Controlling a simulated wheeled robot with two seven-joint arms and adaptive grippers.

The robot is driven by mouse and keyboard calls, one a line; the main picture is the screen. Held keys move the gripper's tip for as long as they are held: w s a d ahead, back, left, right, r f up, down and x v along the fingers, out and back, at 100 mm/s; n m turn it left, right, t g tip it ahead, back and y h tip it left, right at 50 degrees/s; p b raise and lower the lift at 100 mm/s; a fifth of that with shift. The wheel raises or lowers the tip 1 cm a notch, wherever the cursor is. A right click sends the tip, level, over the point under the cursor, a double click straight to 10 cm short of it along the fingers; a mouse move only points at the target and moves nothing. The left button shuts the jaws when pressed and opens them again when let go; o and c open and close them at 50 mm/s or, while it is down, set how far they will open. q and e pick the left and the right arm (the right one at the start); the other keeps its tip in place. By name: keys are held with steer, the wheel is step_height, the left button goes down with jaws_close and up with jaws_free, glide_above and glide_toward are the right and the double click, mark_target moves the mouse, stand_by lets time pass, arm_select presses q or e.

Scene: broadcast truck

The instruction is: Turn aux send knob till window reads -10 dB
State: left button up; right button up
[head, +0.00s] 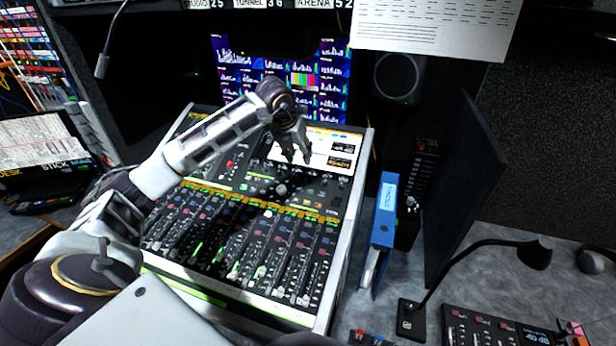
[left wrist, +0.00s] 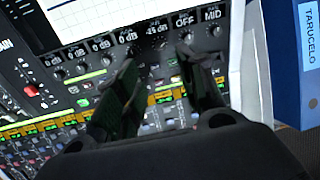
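The mixing console (head: 345,225) carries a row of small knobs below its screen. In the left wrist view, small windows above the knobs read 0 dB on several, then what looks like -25 dB (left wrist: 157,29), then OFF and MID. The knob (left wrist: 159,43) under the -25 dB window lies just beyond the gap between my fingertips. My left gripper (head: 296,155) is over the console below the screen, its fingers apart with nothing held; it also shows in the left wrist view (left wrist: 158,60). Contact with the knob cannot be told. My right gripper is not in view.
The console screen (head: 330,148) is right behind my left gripper. A blue binder (head: 384,215) stands right of the console, beside a dark upright panel (head: 470,180). A gooseneck lamp (head: 535,255) and a small control box (head: 490,328) are at the lower right. Faders fill the console's front.

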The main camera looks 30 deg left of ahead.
mark_target(309, 178)
arm_select(q)
steer(key=x, duration=1.3)
steer(key=shift+f+p, duration=0.1)
steer(key=shift+p, duration=0.3)
jaws_close()
